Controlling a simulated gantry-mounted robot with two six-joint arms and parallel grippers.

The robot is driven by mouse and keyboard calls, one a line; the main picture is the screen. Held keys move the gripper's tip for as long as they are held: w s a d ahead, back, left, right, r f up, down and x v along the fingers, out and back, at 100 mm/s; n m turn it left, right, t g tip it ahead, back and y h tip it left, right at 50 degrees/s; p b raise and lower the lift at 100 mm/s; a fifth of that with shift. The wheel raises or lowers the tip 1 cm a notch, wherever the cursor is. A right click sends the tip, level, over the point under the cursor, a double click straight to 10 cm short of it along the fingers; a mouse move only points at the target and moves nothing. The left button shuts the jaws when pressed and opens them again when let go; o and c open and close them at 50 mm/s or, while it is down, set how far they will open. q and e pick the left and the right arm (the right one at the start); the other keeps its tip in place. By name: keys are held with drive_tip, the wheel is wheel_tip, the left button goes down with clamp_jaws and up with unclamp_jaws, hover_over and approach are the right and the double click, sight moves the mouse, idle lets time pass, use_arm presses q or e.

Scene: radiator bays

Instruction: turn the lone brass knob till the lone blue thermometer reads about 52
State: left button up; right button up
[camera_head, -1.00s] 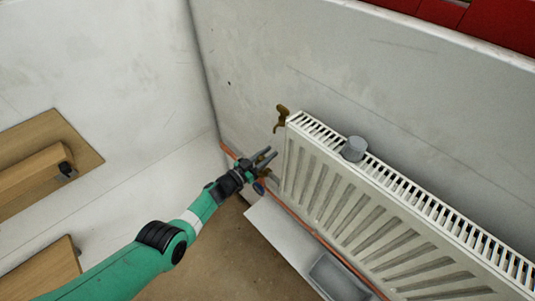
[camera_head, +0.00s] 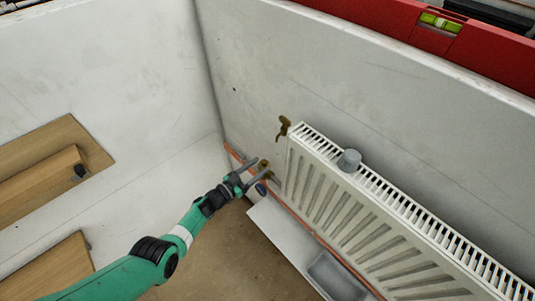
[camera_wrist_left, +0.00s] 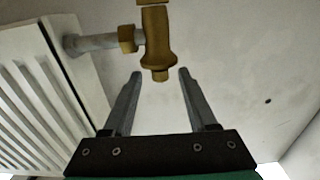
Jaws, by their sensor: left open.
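A brass valve body (camera_wrist_left: 156,38) stands just beyond the fingertips, on a grey pipe stub from the radiator. In the head view, brass (camera_head: 268,175) shows partly behind the fingers. I cannot tell which part is the knob. A small dark blue thing (camera_head: 261,189) sits just below the gripper; I cannot tell whether it is the thermometer, and no reading is legible. My right gripper is not in view.
An orange pipe (camera_head: 300,224) runs below. Wooden boards (camera_head: 75,135) lie at left. A red level (camera_head: 480,45) lies along the wall top.

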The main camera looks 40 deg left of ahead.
use_arm(q)
drive_tip(key=s, duration=0.1)
drive_tip(key=s+p, duration=0.1)
drive_tip(key=s, duration=0.3)
drive_tip(key=shift+s+a+p, duration=0.15)
drive_tip(key=shift+a+p, duration=0.1)
drive_tip(key=shift+p, duration=0.1)
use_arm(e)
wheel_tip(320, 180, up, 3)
